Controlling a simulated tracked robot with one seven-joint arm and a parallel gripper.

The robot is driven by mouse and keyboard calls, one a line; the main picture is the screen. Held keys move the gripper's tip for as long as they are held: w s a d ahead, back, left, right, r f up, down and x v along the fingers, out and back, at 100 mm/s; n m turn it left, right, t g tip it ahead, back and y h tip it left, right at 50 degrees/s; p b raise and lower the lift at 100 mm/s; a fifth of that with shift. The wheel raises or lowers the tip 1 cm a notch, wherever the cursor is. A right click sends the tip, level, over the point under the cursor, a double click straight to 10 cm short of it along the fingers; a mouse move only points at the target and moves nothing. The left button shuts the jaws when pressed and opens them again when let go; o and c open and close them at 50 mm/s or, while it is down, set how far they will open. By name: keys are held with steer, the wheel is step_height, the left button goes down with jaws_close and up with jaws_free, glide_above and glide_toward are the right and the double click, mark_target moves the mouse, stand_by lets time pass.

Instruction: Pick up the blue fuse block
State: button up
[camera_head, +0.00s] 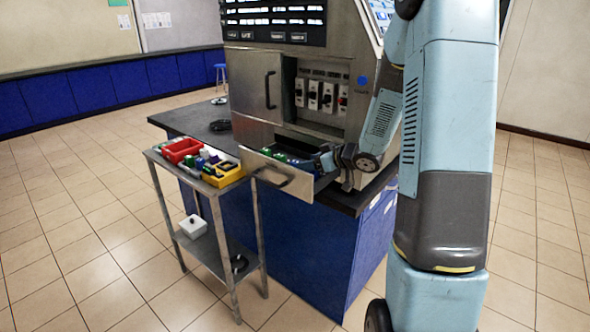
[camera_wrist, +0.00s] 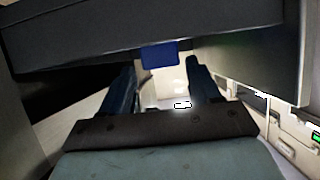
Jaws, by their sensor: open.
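In the wrist view, a small blue block (camera_wrist: 160,56) shows at the upper middle, at the lower edge of a dark grey panel. It is probably the blue fuse block, though little of it shows. My gripper (camera_wrist: 160,75) is open, its two dark fingers on either side below the block; I cannot tell whether they touch it. In the head view, my gripper (camera_head: 318,163) is at the right end of the pulled-out drawer (camera_head: 283,180) of the steel machine. Green and blue pieces (camera_head: 288,158) lie in the drawer, partly hidden by its front.
A steel trolley (camera_head: 233,193) in front carries a red bin (camera_head: 182,150), a yellow tray (camera_head: 228,176) and loose coloured blocks. The machine's open door (camera_head: 253,83) and a bay of breakers (camera_head: 320,95) stand above the drawer. Tiled floor is free at left.

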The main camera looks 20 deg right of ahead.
steer(key=shift+a+r+x, duration=0.1)
steer(key=shift+a+x, duration=0.05)
steer(key=shift+x, duration=1)
steer(key=shift+a+r+x, duration=0.1)
steer(key=shift+a+x, duration=0.05)
steer(key=shift+x, duration=1.05)
steer(key=shift+s, duration=0.1)
steer(key=shift+c, duration=0.2)
steer(key=c, duration=1.1)
